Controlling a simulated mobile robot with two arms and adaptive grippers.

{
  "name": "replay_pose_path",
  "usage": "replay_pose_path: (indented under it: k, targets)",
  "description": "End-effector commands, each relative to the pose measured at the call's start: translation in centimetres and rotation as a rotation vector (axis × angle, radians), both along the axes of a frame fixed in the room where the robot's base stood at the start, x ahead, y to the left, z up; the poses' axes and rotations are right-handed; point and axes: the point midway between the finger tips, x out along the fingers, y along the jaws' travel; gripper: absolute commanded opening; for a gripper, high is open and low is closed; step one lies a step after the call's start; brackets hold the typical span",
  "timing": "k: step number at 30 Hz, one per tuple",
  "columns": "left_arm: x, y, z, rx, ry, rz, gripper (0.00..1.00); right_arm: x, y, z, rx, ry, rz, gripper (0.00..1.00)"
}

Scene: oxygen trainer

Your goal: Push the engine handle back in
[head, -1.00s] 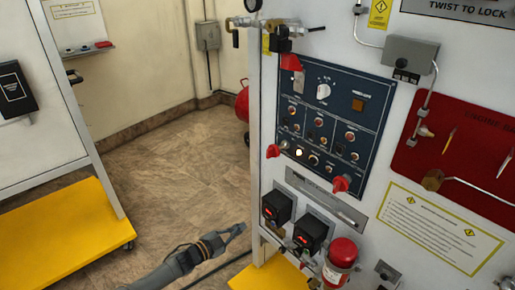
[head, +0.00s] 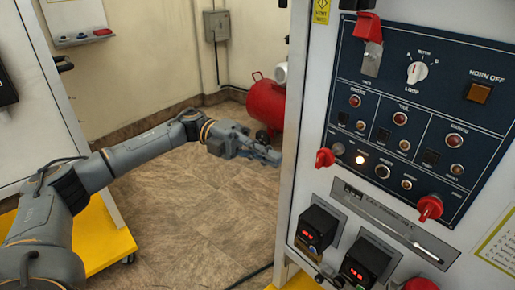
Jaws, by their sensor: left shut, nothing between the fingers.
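A dark blue control panel (head: 415,110) is on the white trainer cabinet at the right. A red handle (head: 325,158) sits at its lower left corner and a similar red handle (head: 430,207) at its lower edge further right. I cannot read which one is the engine handle, or tell how far either sticks out. My left gripper (head: 274,157) is shut and empty, left of the cabinet's edge and apart from the left red handle. My right gripper is not in view.
A raised red cover (head: 368,27) is at the panel's upper left. Two black boxes with red displays (head: 318,228) (head: 364,264) stick out below the panel. A red tank (head: 266,102) stands on the floor behind. The brown floor (head: 200,205) is open.

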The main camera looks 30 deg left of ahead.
Motion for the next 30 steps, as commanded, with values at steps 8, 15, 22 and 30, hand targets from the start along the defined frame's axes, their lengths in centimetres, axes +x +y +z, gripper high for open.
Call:
replay_pose_path:
  k: [8,15,22,30]
  targets:
    - [0.7,-5.0,0.1,-0.003,-0.003,0.002,0.0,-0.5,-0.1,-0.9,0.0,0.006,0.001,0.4]
    - [3.1,-5.8,0.0,-0.001,-0.001,0.002,0.0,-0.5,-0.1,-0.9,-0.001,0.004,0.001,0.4]
    - [3.4,-5.9,0.0,-0.001,0.0,0.002,0.0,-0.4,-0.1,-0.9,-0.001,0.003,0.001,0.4]
    - [3.6,-6.0,0.0,-0.002,-0.001,0.002,0.0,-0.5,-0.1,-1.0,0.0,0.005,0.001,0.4]
